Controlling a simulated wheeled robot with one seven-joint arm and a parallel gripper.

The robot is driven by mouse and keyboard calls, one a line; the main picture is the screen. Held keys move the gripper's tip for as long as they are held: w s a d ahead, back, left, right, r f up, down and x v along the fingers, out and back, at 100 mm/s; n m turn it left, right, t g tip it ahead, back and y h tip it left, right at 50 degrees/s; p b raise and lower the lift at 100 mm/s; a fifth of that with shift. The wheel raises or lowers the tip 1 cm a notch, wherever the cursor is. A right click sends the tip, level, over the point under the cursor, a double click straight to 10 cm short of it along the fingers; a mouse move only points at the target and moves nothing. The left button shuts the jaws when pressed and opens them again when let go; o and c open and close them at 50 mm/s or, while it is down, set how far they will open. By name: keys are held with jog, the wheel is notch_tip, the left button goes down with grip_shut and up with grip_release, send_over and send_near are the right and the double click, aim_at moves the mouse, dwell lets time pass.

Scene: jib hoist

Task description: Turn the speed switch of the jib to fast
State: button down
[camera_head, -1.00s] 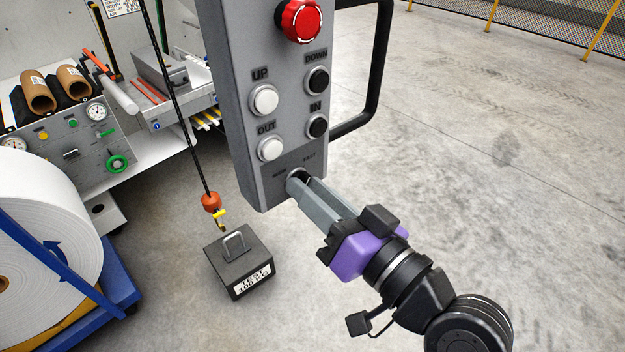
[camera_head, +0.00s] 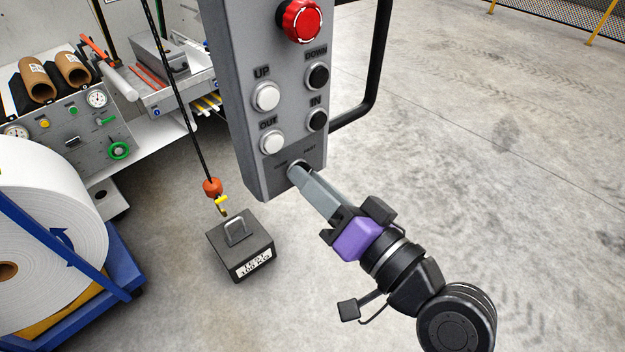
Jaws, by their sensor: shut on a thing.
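The grey control pendant (camera_head: 291,98) of the jib hangs in the upper middle of the head view. At its bottom is the speed switch (camera_head: 294,167), under small SLOW and FAST labels (camera_head: 310,149). My gripper (camera_head: 299,174) comes from the lower right, and its fingers are shut on the switch knob. The fingers cover most of the knob, so I cannot tell which label it points to. The purple part of my gripper appears turned about its long axis.
The pendant carries a red stop button (camera_head: 301,20), white and black buttons, and a black side handle (camera_head: 374,75). A test weight (camera_head: 240,249) stands on the floor below the hook (camera_head: 213,188). A paper roll (camera_head: 48,220) is at the left. Open floor lies right.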

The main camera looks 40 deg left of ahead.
jog(key=c, duration=1.5)
grip_release()
jog(key=shift+d, duration=0.1)
jog(key=d, duration=0.2)
jog(key=s+d+b, duration=0.1)
jog(key=d, duration=0.2)
jog(key=d+b, duration=0.1)
jog(key=d, duration=0.1)
jog(key=shift+s+d, duration=0.2)
jog(key=shift+d, duration=0.1)
